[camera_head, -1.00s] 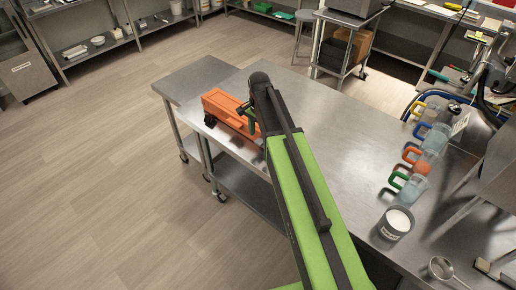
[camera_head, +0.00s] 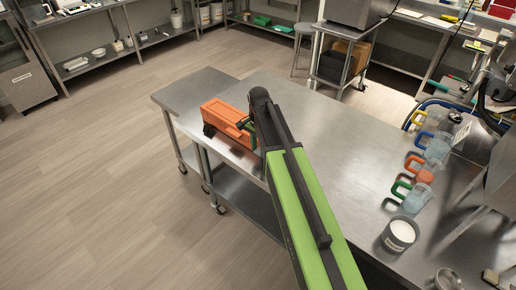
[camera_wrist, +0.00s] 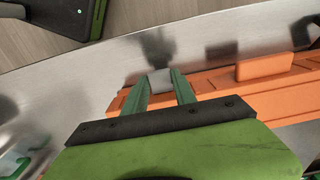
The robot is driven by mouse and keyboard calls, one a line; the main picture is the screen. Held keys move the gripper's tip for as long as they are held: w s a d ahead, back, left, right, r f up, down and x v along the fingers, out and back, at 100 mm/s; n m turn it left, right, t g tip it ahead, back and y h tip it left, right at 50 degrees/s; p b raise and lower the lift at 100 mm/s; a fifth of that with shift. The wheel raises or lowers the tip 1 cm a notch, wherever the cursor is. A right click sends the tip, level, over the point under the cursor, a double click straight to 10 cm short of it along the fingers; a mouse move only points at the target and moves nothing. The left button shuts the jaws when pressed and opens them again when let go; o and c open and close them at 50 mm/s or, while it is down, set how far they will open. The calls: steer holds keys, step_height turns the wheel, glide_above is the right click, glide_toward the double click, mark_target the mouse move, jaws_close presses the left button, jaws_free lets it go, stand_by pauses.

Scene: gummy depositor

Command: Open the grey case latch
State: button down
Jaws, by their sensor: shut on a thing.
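The long orange case (camera_head: 222,115) lies on the left part of the steel table, and part of it shows in the wrist view (camera_wrist: 220,85). Its grey latch (camera_wrist: 160,80) is a small flat block at the near side of the case in the wrist view. My gripper (camera_wrist: 160,82) has its two green fingers on either side of the latch, shut on it. In the head view my gripper (camera_head: 250,132) is at the case's right end, mostly hidden by my arm, and the latch cannot be made out there.
The steel table (camera_head: 330,130) is clear in the middle. Several jugs with coloured handles (camera_head: 424,172) stand along its right side. A dark tub with white contents (camera_head: 400,235) stands nearer. A lower steel side table (camera_head: 193,85) adjoins at the left.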

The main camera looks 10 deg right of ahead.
mark_target(251, 169)
steer(key=shift+s+a+f, duration=0.1)
steer(key=shift+s+a+f+t+h+b, duration=0.55)
steer(key=shift+t+h+b, duration=0.15)
steer(key=shift+h+b, duration=0.3)
steer(key=f+t+h+b, duration=0.1)
steer(key=b, duration=0.1)
steer(key=s+a+t+h+b, duration=0.1)
steer(key=h+b, duration=0.1)
steer(key=shift+a+f, duration=0.2)
steer(key=shift+f, duration=0.2)
steer(key=f+t+h+b, duration=0.1)
steer(key=b, duration=0.2)
steer(key=a+t+h+b, duration=0.1)
steer(key=b, duration=0.2)
steer(key=shift+s+f+h, duration=0.2)
steer(key=shift+f+h, duration=0.1)
steer(key=shift+f, duration=0.05)
steer(key=t+h+b, duration=0.1)
steer(key=b, duration=0.2)
steer(key=shift+s+f+b, duration=0.1)
steer(key=shift+f+b, duration=0.2)
steer(key=shift+b, duration=0.05)
steer(key=shift+a+t+h+b, duration=0.1)
steer(key=shift+t+h+b, duration=0.2)
steer(key=shift+h+b, duration=0.4)
steer(key=shift+r, duration=0.1)
steer(key=c, duration=1)
jaws_free()
